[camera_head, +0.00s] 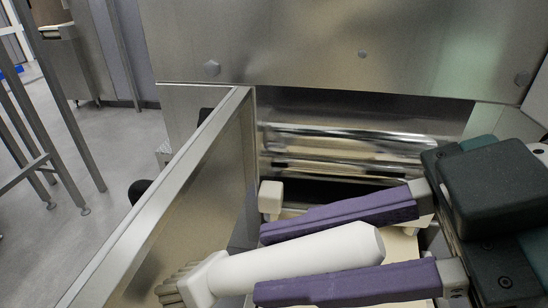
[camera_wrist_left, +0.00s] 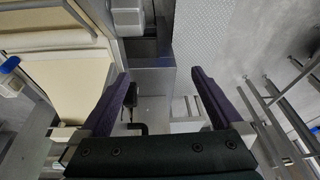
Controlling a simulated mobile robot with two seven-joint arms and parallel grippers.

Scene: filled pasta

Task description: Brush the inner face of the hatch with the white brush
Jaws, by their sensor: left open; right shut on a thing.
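The hatch (camera_head: 190,215) stands open as a metal panel in the head view, its inner face turned to the right. My right gripper (camera_head: 262,268) comes in from the right with its purple fingers shut on the handle of the white brush (camera_head: 300,258). The brush lies with its head to the lower left, and its tan bristles point at the lower part of the hatch's inner face. I cannot tell whether they touch it. My left gripper (camera_wrist_left: 160,76) is open and empty in the left wrist view, with its two purple fingers wide apart.
Shiny metal rollers (camera_head: 350,145) lie in the opening right of the hatch, under a large steel housing (camera_head: 340,45). A metal frame (camera_head: 60,130) stands on the grey floor at the left. A cream belt or sheet (camera_wrist_left: 65,85) shows at the left of the left wrist view.

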